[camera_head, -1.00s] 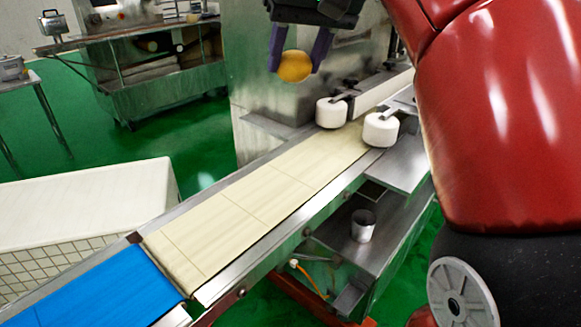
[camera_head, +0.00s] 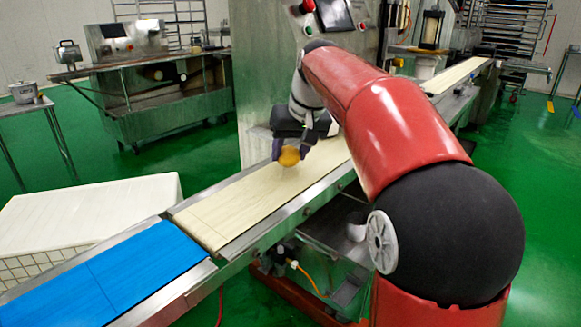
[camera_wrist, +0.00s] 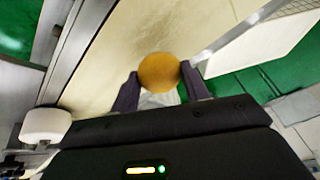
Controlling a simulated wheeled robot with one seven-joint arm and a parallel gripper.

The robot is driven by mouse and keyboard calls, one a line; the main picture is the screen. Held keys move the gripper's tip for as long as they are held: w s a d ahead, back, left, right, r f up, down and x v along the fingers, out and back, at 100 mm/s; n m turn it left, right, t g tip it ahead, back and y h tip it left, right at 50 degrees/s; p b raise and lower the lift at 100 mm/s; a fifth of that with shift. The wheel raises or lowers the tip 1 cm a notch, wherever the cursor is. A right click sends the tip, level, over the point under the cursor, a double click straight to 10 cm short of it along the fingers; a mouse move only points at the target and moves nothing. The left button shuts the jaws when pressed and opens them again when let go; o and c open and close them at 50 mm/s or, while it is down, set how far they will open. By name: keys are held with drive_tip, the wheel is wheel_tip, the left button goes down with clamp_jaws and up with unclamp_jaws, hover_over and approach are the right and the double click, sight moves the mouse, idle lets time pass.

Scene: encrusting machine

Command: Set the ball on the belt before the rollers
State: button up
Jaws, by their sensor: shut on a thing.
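The ball (camera_head: 289,156) is orange-yellow and is held between the fingertips of my gripper (camera_head: 290,150), over the cream belt (camera_head: 230,207). In the wrist view the ball (camera_wrist: 159,72) sits between the two dark fingers of my gripper (camera_wrist: 160,84), with the belt (camera_wrist: 120,60) behind it. I cannot tell whether the ball touches the belt. One white roller (camera_wrist: 45,125) shows at the lower left of the wrist view. In the head view my arm hides the rollers.
A blue belt (camera_head: 100,280) continues at the lower left. Metal side rails (camera_head: 290,212) edge the belt. The steel machine housing (camera_head: 250,70) stands behind my gripper. A white bin (camera_head: 90,210) stands at the left. The cream belt is bare toward the blue one.

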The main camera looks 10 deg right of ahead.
wheel_tip(320, 180, down, 3)
drive_tip(key=shift+w+r+b, duration=0.1)
drive_tip(key=shift+r+b, duration=0.05)
drive_tip(key=shift+b, duration=0.55)
drive_tip(key=shift+r, duration=0.2)
drive_tip(key=shift+f, duration=0.15)
drive_tip(key=o, duration=1.1)
drive_tip(key=p+v, duration=0.2)
drive_tip(key=v, duration=1)
drive_tip(key=s+a+f+t+h, duration=0.1)
drive_tip(key=s+a+f+h, duration=0.1)
drive_tip(key=s+f, duration=2)
drive_tip(key=shift+s+f+m, duration=0.4)
drive_tip(key=shift+s, duration=0.65)
drive_tip(key=shift+a, duration=0.1)
